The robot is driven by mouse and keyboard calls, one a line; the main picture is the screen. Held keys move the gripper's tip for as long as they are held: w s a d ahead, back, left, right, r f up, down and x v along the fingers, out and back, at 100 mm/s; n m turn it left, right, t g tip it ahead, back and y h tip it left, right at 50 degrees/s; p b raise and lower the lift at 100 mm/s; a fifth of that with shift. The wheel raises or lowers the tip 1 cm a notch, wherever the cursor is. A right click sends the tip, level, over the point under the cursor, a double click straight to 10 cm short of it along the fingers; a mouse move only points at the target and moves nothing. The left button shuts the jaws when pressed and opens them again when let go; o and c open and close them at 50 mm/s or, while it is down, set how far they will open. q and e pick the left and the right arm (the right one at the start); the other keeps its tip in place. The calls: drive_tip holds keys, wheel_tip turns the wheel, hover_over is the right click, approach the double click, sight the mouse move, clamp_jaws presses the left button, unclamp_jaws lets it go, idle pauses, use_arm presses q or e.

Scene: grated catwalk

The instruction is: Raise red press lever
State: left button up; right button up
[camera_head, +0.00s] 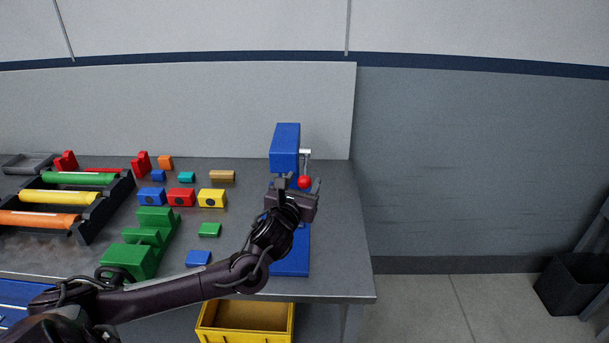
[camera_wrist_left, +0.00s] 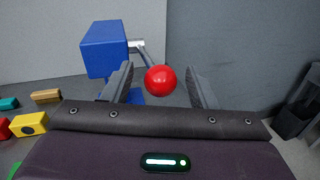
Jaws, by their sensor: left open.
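The blue press (camera_head: 285,148) stands near the right end of the grey table, with a blue base plate (camera_head: 292,256) in front. Its lever is a grey rod that ends in a red ball knob (camera_head: 304,182). The lever hangs down on the right side of the press head. My left gripper (camera_head: 302,184) is open at the knob. In the left wrist view the red knob (camera_wrist_left: 160,81) sits between the two open fingers (camera_wrist_left: 162,84), with a visible gap on both sides. Whether the knob is fully between the fingertips in depth is hard to tell. My right gripper is not in view.
Several coloured blocks (camera_head: 211,198) and a green stepped block (camera_head: 150,238) lie left of the press. A black rack with coloured rollers (camera_head: 60,197) is at the far left. A yellow bin (camera_head: 246,335) is below the table edge. Right of the table is open floor with a black bin (camera_head: 572,284).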

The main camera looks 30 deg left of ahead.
use_arm(q)
drive_tip(key=shift+x, duration=0.85)
drive_tip(key=shift+c, duration=0.4)
clamp_jaws()
